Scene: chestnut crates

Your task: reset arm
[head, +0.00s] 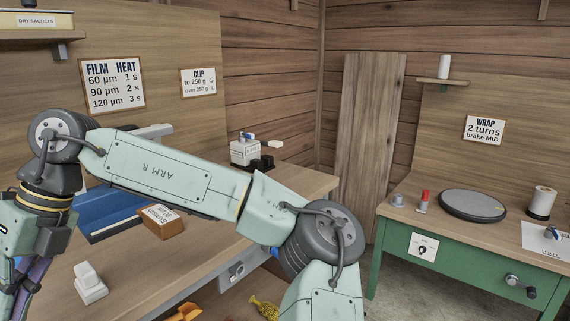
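My arm spans the left and middle of the head view. It rises from the bottom, bends at a dark round joint, runs left to another dark joint, and turns down at the left edge. My gripper (22,278) is at the lower left, only partly visible and cut off by the frame. Its fingertips cannot be made out, so I cannot tell whether it is open or holds anything.
Left wooden bench (185,277) holds a white device (90,285), a brown box (160,222), a blue tray (105,212) and a white machine (245,151). Green bench (470,255) at right carries a dark round turntable (472,205) and white roll (541,203). Floor shows between benches.

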